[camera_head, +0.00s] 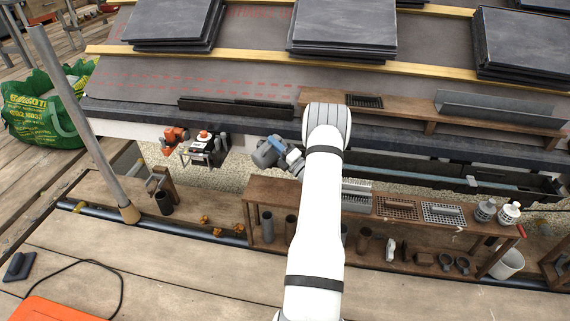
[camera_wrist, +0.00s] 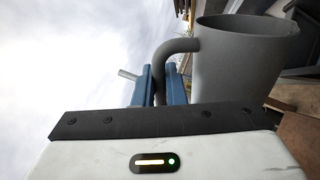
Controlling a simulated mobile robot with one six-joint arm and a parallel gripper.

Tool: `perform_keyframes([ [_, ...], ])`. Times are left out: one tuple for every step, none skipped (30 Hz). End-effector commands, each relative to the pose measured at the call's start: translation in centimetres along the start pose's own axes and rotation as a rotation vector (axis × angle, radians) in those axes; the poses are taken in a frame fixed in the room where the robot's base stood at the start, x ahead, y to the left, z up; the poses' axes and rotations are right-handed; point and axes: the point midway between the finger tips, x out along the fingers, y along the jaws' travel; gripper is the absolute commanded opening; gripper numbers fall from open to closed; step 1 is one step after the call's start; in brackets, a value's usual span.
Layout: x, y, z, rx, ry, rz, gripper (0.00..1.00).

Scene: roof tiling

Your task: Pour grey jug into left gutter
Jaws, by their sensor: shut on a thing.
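My gripper (camera_head: 289,158) is at the end of the white arm, in front of the eave. In the wrist view its blue fingers (camera_wrist: 161,86) are shut on the handle of the grey jug (camera_wrist: 238,62). The jug also shows in the head view (camera_head: 264,154), left of the fingers and apart from the shelf. The jug's rim is at the top of the wrist picture; its contents are hidden. A dark trough-like piece (camera_head: 236,107) lies low on the left of the roof. A long dark gutter (camera_head: 430,173) runs along the eave at right. I cannot tell which is the left gutter.
A wooden shelf (camera_head: 262,190) with tubes, grates and small bottles stands below the eave. An orange and black device (camera_head: 203,146) hangs left of the jug. Slate stacks (camera_head: 345,25) lie on the roof. A slanted grey pole (camera_head: 85,125) stands at left.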

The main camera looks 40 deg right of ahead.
Motion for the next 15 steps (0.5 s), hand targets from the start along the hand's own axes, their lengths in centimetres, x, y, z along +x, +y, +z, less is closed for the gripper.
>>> perform_keyframes([
  [0.3,0.5,-0.6,-0.036,0.015,0.0,0.0],
  [0.4,0.6,-0.9,-0.061,0.024,-0.001,0.0],
  [0.4,0.6,-1.2,-0.099,0.037,-0.001,0.0],
  [0.5,0.7,-1.4,-0.13,0.047,0.0,0.0],
  [0.5,0.8,-1.6,-0.159,0.057,0.0,0.0],
  [0.6,0.9,-1.9,-0.199,0.072,0.001,0.0],
  [0.6,0.6,-2.1,-0.228,0.082,0.0,0.0],
  [0.4,0.1,-2.5,-0.256,0.092,-0.001,0.0],
  [0.3,-0.3,-2.9,-0.296,0.107,0.0,0.0],
  [0.2,-0.6,-3.1,-0.325,0.117,-0.001,0.0],
  [0.1,-0.8,-3.3,-0.354,0.127,0.0,0.0],
  [0.7,0.5,-3.1,-0.4,0.143,0.002,0.0],
  [0.9,0.9,-3.1,-0.433,0.155,0.002,0.0],
  [1.1,1.2,-3.2,-0.465,0.167,0.001,0.0],
  [1.2,1.6,-3.3,-0.508,0.183,0.001,0.0],
])
